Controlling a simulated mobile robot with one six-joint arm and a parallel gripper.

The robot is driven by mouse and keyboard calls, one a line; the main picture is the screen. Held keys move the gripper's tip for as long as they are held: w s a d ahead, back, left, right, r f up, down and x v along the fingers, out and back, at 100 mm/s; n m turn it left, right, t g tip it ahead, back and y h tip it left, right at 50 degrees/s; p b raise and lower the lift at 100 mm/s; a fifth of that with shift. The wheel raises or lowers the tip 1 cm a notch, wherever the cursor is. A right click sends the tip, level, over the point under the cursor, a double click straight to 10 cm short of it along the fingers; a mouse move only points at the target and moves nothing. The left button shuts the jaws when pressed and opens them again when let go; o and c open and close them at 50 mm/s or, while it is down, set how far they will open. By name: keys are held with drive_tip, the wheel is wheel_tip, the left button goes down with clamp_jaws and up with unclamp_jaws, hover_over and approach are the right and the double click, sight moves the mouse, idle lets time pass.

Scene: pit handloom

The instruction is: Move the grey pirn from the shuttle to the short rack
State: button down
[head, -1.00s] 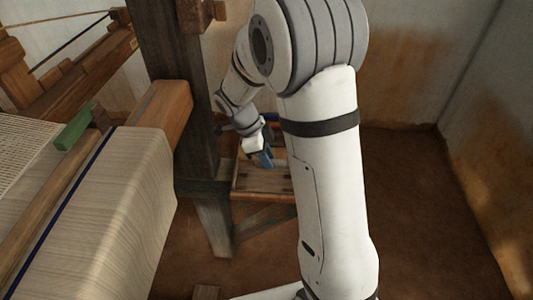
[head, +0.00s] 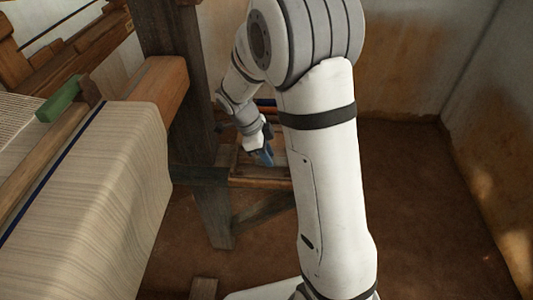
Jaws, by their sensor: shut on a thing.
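I cannot pick out the grey pirn for certain. The shuttle and the short rack cannot be told apart from the woodwork around the tray. My own arm hides the tray's right part.
The loom with pale cloth (head: 100,190) fills the left side, with a green block (head: 58,104) on it. A dark wooden post (head: 182,90) stands close left of my gripper. Small blue and red bars (head: 265,103) show behind the arm. The floor (head: 420,200) at right is clear.

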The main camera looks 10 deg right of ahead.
drive_tip(key=c, duration=0.8)
unclamp_jaws()
drive_tip(key=shift+o, duration=0.2)
drive_tip(key=shift+r+p, duration=2.05)
drive_tip(key=shift+r, duration=1.95)
